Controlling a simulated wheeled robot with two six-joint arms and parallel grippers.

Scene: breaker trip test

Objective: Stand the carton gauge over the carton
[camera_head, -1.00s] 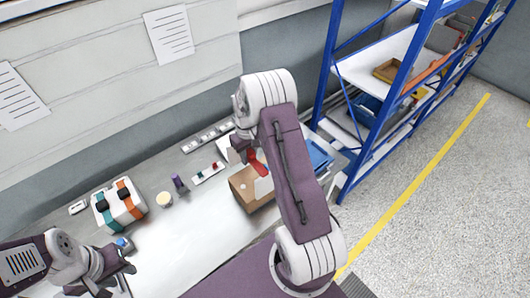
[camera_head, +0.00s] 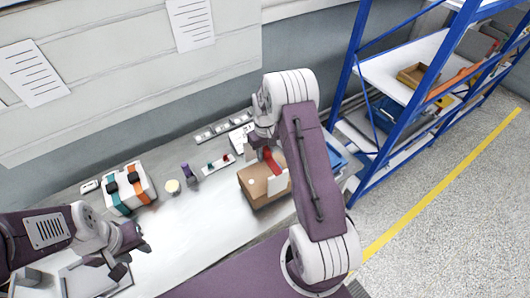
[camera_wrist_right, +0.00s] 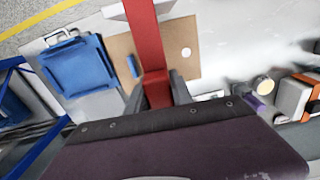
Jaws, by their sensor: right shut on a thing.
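The brown carton (camera_head: 254,186) stands on the bench, partly hidden behind my right arm. In the right wrist view its top (camera_wrist_right: 205,70) shows a white disc and a small blue piece. My right gripper (camera_wrist_right: 158,92) is shut on a red bar, which I take for the carton gauge (camera_wrist_right: 143,25). The bar reaches across above the carton top; the gap between them is hard to judge. The gauge's red part also shows in the head view (camera_head: 272,160), by a white panel at the carton. My left gripper (camera_head: 132,255) is open and empty at the bench's left front.
The middle bench is clear.

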